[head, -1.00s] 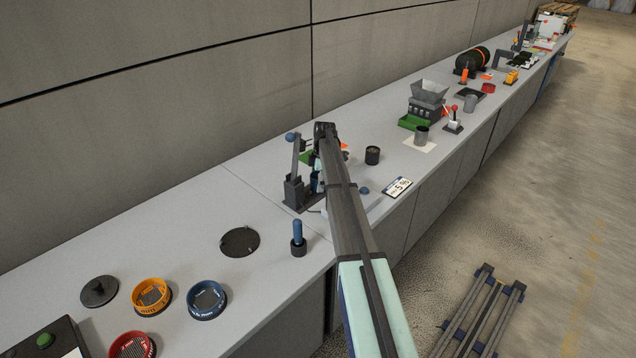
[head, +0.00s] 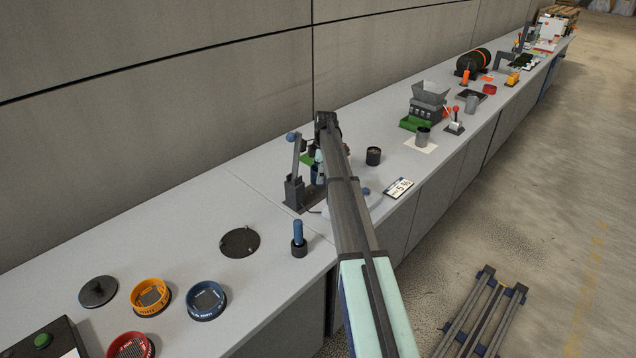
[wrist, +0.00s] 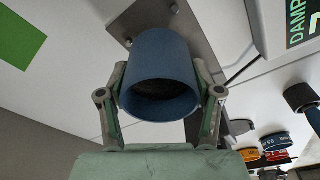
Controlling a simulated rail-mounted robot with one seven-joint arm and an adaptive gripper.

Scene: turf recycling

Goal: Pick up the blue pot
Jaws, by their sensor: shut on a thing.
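The blue pot (wrist: 160,72) is large in the wrist view, with its dark round opening facing the camera. My gripper (wrist: 161,92) has one finger against each side of the pot and is shut on it. Behind the pot in this view is a grey metal plate (wrist: 155,18). In the head view my arm hides most of the gripper and pot, beside the grey lever press with a blue knob (head: 294,190).
Orange (head: 151,297), blue (head: 206,300) and red (head: 130,346) round trays lie at the near left. A blue-handled tool (head: 298,238) stands near the press. A dark cup (head: 373,155) and number card (head: 398,186) are right of my arm.

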